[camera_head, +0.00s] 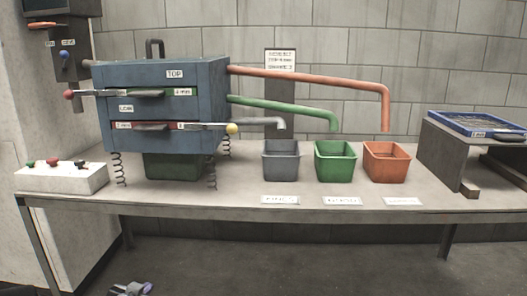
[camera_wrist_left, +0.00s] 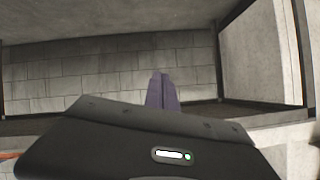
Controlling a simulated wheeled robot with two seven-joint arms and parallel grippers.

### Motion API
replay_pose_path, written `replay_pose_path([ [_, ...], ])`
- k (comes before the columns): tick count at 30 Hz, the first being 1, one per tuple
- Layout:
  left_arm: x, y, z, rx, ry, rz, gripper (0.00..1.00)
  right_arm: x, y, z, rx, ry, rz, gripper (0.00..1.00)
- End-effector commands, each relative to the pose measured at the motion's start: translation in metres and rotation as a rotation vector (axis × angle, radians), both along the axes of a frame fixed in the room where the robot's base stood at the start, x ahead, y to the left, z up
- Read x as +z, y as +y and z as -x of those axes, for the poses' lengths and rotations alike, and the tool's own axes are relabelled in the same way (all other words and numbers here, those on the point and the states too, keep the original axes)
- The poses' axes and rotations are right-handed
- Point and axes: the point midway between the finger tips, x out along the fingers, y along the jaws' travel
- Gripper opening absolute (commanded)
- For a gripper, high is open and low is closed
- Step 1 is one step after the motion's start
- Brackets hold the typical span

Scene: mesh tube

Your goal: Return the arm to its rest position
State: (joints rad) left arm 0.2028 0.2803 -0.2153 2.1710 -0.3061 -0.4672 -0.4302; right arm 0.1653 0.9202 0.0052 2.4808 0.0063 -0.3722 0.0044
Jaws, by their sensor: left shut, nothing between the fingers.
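My left gripper (camera_head: 132,289) shows at the bottom edge of the head view, left of the middle. It is low, in front of and below the table's front edge, and apart from everything on it. My right gripper is in neither view.
The table (camera_head: 235,200) carries a blue sieve machine (camera_head: 215,85) on springs, with grey (camera_head: 281,162), green (camera_head: 335,163) and orange (camera_head: 386,163) bins, a button box (camera_head: 60,180) and a framed blue mesh screen (camera_head: 475,124) on a stand. The floor in front is clear.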

Motion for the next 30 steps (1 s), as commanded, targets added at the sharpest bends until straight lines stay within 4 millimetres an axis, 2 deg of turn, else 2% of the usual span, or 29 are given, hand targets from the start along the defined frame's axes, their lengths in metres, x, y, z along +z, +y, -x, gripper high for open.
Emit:
replay_pose_path([
  [1,-0.036,-0.025,0.012,0.017,0.071,0.099,0.00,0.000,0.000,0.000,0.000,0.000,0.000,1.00],
  [3,-0.080,-0.057,0.032,0.056,0.166,0.235,0.00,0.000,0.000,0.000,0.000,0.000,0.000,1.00],
  [5,-0.116,-0.086,0.053,0.093,0.254,0.338,0.00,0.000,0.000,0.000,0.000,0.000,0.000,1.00],
  [6,-0.139,-0.104,0.070,0.118,0.314,0.399,0.00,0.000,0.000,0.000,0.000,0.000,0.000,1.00],
  [10,-0.200,-0.163,0.131,0.191,0.514,0.552,0.00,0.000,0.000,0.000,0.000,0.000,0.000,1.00],
  [12,-0.224,-0.189,0.164,0.216,0.609,0.599,0.00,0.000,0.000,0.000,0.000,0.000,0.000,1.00],
  [15,-0.248,-0.219,0.206,0.226,0.725,0.631,0.00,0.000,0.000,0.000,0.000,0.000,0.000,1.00],
  [23,-0.288,-0.281,0.303,0.175,0.970,0.648,0.00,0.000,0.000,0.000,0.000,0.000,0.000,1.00],
  [24,-0.283,-0.285,0.311,0.168,0.989,0.646,0.00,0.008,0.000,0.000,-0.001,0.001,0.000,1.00],
  [25,-0.265,-0.284,0.307,0.170,0.981,0.646,0.00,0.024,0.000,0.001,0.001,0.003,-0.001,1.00],
  [30,-0.221,-0.285,0.309,0.164,0.984,0.647,0.00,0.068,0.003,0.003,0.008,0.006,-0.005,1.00],
])
